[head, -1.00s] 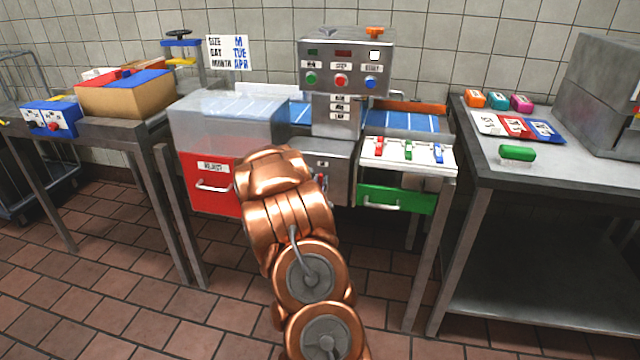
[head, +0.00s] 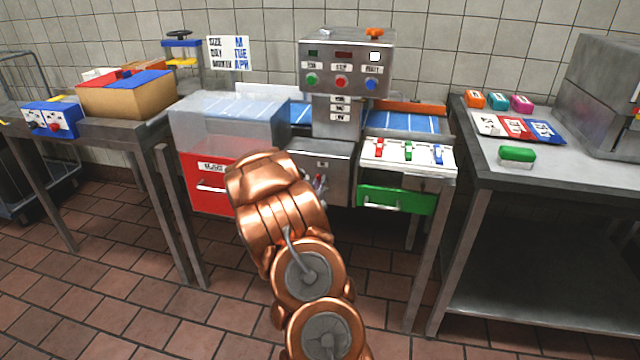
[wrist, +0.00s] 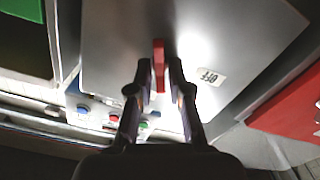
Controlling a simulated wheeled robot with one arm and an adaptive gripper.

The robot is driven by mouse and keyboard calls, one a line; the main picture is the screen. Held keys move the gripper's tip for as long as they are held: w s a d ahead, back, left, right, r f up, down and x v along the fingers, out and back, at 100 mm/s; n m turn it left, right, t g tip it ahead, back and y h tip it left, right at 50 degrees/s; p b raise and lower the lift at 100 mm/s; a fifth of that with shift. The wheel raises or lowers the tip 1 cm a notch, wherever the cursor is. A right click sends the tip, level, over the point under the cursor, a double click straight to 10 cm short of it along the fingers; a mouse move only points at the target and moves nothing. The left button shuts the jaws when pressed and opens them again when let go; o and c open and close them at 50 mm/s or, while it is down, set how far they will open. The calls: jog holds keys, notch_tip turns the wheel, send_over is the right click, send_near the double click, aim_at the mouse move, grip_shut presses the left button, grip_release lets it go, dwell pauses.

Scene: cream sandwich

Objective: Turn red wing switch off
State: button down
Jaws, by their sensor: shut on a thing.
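The red wing switch (wrist: 158,62) sits on the front of a grey metal panel (wrist: 120,40) in the wrist view, upright in that picture. My gripper (wrist: 160,72) has its two dark fingertips on either side of the switch, shut on it. A white label (wrist: 211,76) with dark marks is on the panel to the right of the switch; I cannot read it surely. In the head view the grey machine front (head: 335,168) is partly behind my copper arm, and the switch and my fingers are mostly hidden there.
A red drawer (head: 207,197) is left of the machine front and a green drawer (head: 397,202) is right of it. A control box (head: 345,60) with coloured buttons stands above. A metal table (head: 570,190) is at the right.

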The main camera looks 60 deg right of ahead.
jog(key=n, duration=0.4)
jog(key=n+b, duration=0.1)
jog(key=n, duration=0.3)
jog(key=n+b, duration=0.1)
jog(key=n, duration=0.4)
jog(key=shift+w+f, duration=0.15)
jog(key=shift+f, duration=0.1)
dwell(0.4)
jog(key=c, duration=1.2)
grip_release()
jog(key=shift+c, duration=0.2)
jog(key=shift+a, duration=0.1)
jog(key=v, duration=0.7)
jog(key=shift+a, duration=0.15)
